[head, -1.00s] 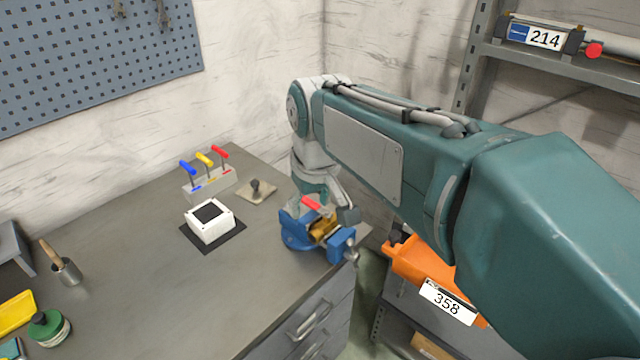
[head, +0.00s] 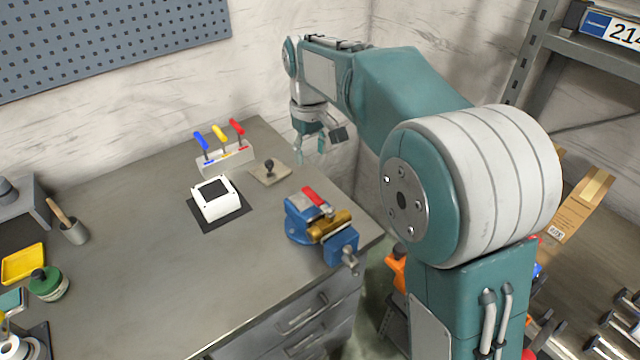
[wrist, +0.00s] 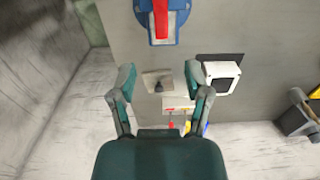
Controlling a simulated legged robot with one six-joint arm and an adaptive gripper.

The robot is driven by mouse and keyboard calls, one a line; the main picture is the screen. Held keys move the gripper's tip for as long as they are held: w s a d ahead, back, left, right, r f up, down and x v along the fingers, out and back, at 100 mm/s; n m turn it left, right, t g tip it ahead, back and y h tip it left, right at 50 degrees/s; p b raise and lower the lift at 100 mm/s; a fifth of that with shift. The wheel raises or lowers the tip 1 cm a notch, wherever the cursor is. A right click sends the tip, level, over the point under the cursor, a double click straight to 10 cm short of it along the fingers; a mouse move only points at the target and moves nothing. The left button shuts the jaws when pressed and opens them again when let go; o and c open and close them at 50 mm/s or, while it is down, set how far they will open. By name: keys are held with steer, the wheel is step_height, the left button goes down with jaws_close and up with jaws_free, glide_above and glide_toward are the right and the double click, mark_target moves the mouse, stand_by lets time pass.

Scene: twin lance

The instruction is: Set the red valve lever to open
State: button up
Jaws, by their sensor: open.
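The blue vise (head: 298,222) stands at the right front corner of the workbench and holds a brass valve (head: 330,226). The red valve lever (head: 314,196) sits on top and appears to lie across the brass body. In the wrist view the red lever (wrist: 161,18) runs up and down at the top edge, over the blue vise (wrist: 142,18); its far end is cut off. My gripper (head: 310,158) is open and empty, behind the vise and apart from the lever. Its two spread fingers also show in the wrist view (wrist: 160,76).
A white block with blue, yellow and red levers (head: 226,158) stands at the bench's back. A plate with a black knob (head: 270,173) and a white box (head: 215,200) lie nearer. The wall is close behind my gripper; shelving (head: 580,50) stands right.

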mark_target(311, 193)
step_height(311, 193, down, 10)
steer(key=shift+d+r, duration=0.1)
steer(key=shift+r, duration=0.15)
steer(key=shift+f, duration=0.5)
steer(key=shift+a, duration=0.3)
steer(key=shift+d, duration=0.1)
jaws_close()
